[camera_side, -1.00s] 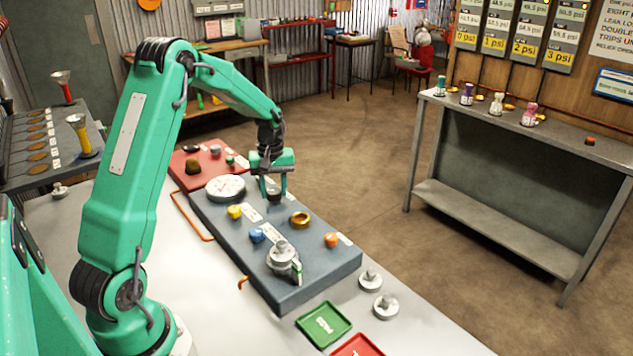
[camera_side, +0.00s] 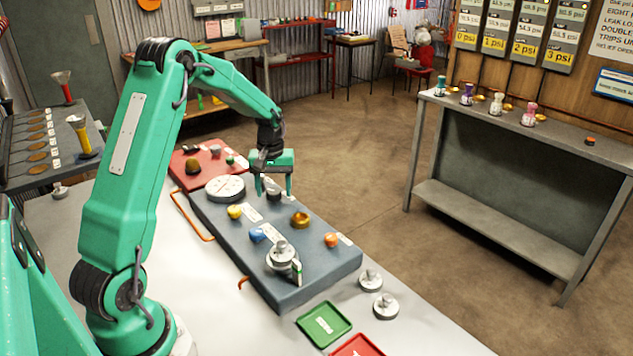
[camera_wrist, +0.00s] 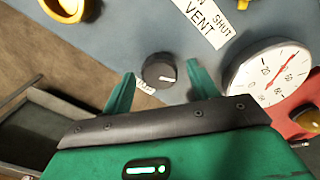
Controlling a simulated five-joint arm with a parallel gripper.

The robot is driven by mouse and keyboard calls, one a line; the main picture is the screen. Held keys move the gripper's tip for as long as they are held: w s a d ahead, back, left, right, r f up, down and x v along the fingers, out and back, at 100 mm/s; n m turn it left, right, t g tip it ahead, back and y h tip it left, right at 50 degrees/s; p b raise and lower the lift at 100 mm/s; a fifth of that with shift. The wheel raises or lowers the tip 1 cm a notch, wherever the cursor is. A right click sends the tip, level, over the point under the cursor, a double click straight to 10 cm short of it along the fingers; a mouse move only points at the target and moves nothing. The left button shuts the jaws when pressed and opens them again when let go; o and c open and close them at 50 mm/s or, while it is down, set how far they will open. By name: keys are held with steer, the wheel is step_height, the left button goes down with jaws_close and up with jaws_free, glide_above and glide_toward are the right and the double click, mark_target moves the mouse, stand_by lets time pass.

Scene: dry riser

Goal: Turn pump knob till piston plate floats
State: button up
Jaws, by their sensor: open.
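A black round knob (camera_side: 273,195) with a white pointer mark, likely the pump knob, stands on the blue-grey panel (camera_side: 318,278). It also shows in the wrist view (camera_wrist: 158,72); its small label is partly hidden and not readable. My gripper (camera_side: 273,188) is open above the knob. In the wrist view its two green fingers (camera_wrist: 160,85) are apart, one to either side of the knob, with none visibly touching it. The silver piston plate (camera_side: 282,258) stands at the panel's near end beside a small green-and-white marker. I cannot tell whether it floats.
A white dial gauge (camera_side: 225,188) with a red needle (camera_wrist: 282,68) is beside the knob. Yellow (camera_side: 234,211), blue (camera_side: 257,235) and orange (camera_side: 330,240) knobs and a brass ring (camera_side: 299,219) stand on the panel. Loose silver weights (camera_side: 385,306) and a green tray (camera_side: 324,325) lie nearby.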

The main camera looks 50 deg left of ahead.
mark_target(274, 190)
steer(key=shift+r, duration=3.9)
steer(key=shift+d+r, duration=0.1)
steer(key=shift+d+r, duration=0.15)
steer(key=s+d+r+m+t, duration=0.1)
steer(key=s+d+r+m, duration=0.3)
steer(key=d, duration=0.3)
steer(key=s+d+r+m+t, duration=0.1)
steer(key=s+d+r+t, duration=0.1)
steer(key=s+d+r, duration=0.3)
steer(key=s+d+m+t, duration=0.2)
steer(key=s+d+m, duration=0.3)
steer(key=s+d, duration=0.5)
steer(key=shift+s+d+r+m+t, duration=0.35)
steer(key=shift+s+r, duration=0.1)
steer(key=shift+s, duration=0.4)
